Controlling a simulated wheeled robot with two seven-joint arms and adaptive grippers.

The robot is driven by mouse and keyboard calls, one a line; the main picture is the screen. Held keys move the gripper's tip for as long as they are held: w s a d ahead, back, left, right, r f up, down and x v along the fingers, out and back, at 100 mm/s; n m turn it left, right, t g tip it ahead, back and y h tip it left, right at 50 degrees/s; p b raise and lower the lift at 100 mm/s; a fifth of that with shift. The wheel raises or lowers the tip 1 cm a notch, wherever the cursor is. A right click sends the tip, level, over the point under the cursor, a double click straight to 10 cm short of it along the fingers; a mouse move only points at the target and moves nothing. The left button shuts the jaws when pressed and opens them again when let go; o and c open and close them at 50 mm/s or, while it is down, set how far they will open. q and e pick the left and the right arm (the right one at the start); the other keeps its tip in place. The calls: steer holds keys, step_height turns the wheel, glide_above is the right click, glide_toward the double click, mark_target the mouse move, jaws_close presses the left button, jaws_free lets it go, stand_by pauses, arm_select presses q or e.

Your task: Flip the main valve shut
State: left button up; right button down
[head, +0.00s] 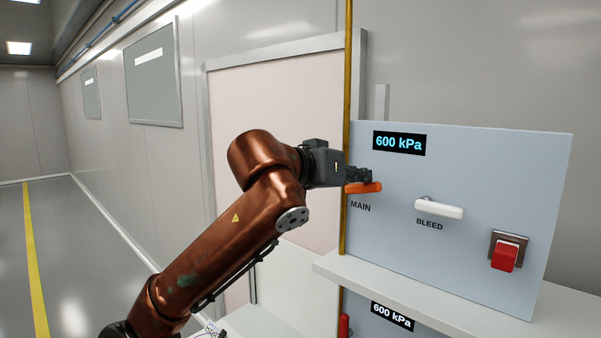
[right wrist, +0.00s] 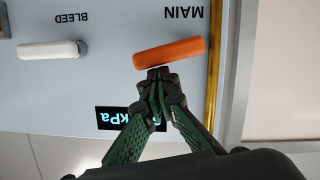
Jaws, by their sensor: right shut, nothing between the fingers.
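The main valve's orange lever (head: 364,188) is on the grey panel (head: 480,150), just above the label MAIN. It lies nearly horizontal. My right gripper (head: 370,175) is at the lever's upper side, its fingers closed together and empty. In the right wrist view the orange lever (right wrist: 169,53) lies just past the closed fingertips (right wrist: 158,74), which seem to touch or nearly touch its edge. The display (head: 399,143) above reads 600 kPa. My left gripper is not in view.
A white BLEED lever (head: 439,209) and a red switch (head: 504,256) are on the same panel, to the right. A white shelf (head: 420,290) juts out below. A yellow pipe (head: 347,90) runs vertically along the panel's left edge. A second display (head: 392,316) shows under the shelf.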

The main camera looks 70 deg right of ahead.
steer(key=shift+d+r, duration=0.1)
steer(key=r+p, duration=0.2)
steer(key=r, duration=0.1)
steer(key=r+p, duration=0.1)
steer(key=p, duration=0.1)
steer(key=shift+w+d+r, duration=0.1)
steer(key=shift+w+r, duration=0.05)
steer(key=shift+w, duration=0.15)
arm_select(q)
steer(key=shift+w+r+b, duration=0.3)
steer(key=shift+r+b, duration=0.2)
steer(key=shift+b, duration=0.05)
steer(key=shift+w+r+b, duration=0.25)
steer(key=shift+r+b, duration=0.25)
steer(key=shift+b, duration=0.05)
arm_select(e)
steer(key=v, duration=0.9)
steer(key=shift+w+a+f, duration=0.25)
steer(key=shift+a, duration=0.15)
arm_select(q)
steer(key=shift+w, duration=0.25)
arm_select(e)
steer(key=shift+a, duration=0.1)
